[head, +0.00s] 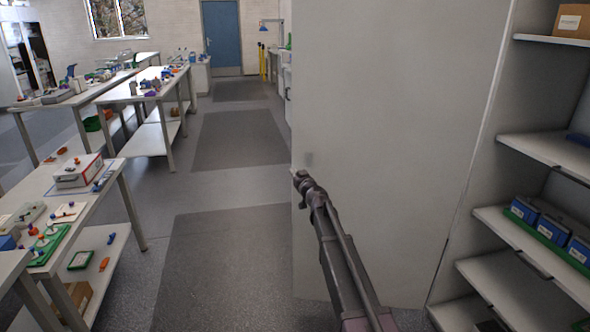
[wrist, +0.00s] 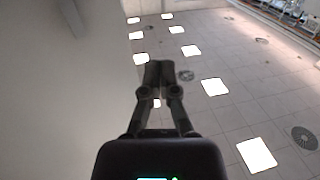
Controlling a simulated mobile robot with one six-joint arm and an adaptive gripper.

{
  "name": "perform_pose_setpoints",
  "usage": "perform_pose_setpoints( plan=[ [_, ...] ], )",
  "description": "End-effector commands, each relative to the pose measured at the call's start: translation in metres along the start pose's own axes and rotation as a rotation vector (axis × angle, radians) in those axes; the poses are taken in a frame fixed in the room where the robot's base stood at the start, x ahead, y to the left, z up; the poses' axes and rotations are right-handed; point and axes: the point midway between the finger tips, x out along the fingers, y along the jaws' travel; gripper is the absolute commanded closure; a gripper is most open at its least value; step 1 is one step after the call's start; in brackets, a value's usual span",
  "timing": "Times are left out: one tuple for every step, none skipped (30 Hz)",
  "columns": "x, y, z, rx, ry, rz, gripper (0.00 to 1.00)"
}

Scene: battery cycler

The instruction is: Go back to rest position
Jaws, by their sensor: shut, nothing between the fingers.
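My gripper (wrist: 160,66) shows in the wrist view with its two dark fingers together and nothing between them. Behind it the wrist view shows the ceiling with bright square light panels. In the head view my arm rises from the bottom edge in front of the large grey cabinet side. The end of the arm is near the cabinet's left edge, and the gripper's fingers cannot be made out there.
The tall grey cabinet side (head: 400,130) stands close behind my arm. Shelves (head: 545,150) with blue batteries (head: 552,228) are at the right. Workbenches (head: 45,180) with small parts line the left. The aisle floor (head: 225,265) is clear up to the blue door (head: 222,38).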

Motion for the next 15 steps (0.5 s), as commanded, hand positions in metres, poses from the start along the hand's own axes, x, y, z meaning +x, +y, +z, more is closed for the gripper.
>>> perform_pose_setpoints(
  plan=[
    [-0.002, 0.000, 0.000, 0.000, -0.001, -0.003, 1.00],
    [-0.003, -0.001, -0.001, 0.001, -0.003, -0.007, 1.00],
    [-0.005, -0.002, -0.001, 0.001, -0.005, -0.013, 1.00],
    [-0.007, -0.003, -0.001, 0.000, -0.008, -0.019, 1.00],
    [-0.010, -0.005, -0.001, 0.001, -0.012, -0.027, 1.00],
    [-0.015, -0.007, -0.001, 0.002, -0.019, -0.042, 1.00],
    [-0.019, -0.009, -0.001, 0.003, -0.026, -0.053, 1.00],
    [-0.024, -0.012, -0.001, 0.004, -0.034, -0.068, 1.00],
    [-0.032, -0.015, -0.001, 0.006, -0.048, -0.089, 1.00],
    [-0.038, -0.018, 0.000, 0.008, -0.061, -0.106, 1.00],
    [-0.045, -0.021, 0.001, 0.010, -0.076, -0.124, 1.00],
    [-0.055, -0.026, 0.003, 0.014, -0.100, -0.150, 1.00],
    [-0.063, -0.029, 0.005, 0.017, -0.121, -0.170, 1.00],
    [-0.071, -0.033, 0.007, 0.021, -0.145, -0.189, 1.00],
    [-0.083, -0.038, 0.010, 0.026, -0.181, -0.215, 1.00]
  ],
)
